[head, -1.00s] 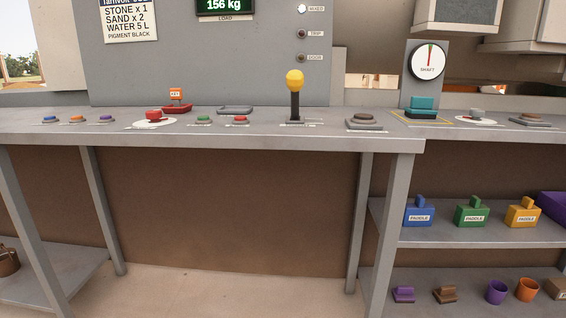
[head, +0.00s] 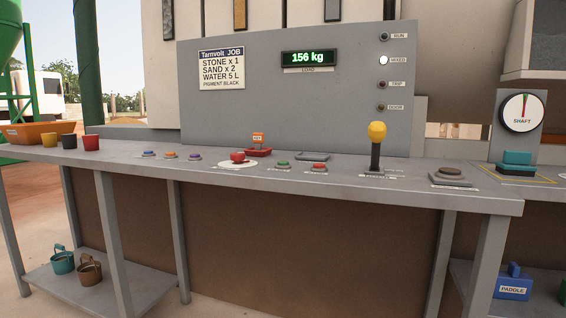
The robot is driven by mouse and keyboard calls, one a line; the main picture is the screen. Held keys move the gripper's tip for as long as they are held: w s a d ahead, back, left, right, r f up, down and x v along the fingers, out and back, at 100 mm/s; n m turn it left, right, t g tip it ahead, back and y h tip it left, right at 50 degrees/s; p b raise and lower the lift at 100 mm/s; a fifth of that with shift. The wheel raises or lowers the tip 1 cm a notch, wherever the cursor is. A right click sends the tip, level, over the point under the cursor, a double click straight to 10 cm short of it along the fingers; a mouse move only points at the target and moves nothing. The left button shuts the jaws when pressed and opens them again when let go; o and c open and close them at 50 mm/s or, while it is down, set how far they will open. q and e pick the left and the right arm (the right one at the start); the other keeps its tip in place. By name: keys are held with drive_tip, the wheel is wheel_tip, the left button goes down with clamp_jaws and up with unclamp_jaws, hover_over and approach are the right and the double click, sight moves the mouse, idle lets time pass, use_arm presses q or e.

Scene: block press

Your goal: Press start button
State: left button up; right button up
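On the grey bench in the head view, a green button (head: 283,164) and a red button (head: 319,168) sit side by side right of the middle. Their small labels are too small to read, so I cannot tell which is marked start. To their left is a red knob (head: 237,157) on a round white plate. Further left is a row of blue (head: 149,153), orange (head: 170,155) and purple (head: 195,156) buttons. Neither of my grippers is in view.
The grey bench (head: 400,194) runs across the view. A yellow-topped lever (head: 376,140) stands right of the buttons. The panel display (head: 309,58) reads 156 kg, and the MIXED lamp (head: 383,60) is lit. Cups (head: 91,142) and an orange tray (head: 40,132) stand at left.

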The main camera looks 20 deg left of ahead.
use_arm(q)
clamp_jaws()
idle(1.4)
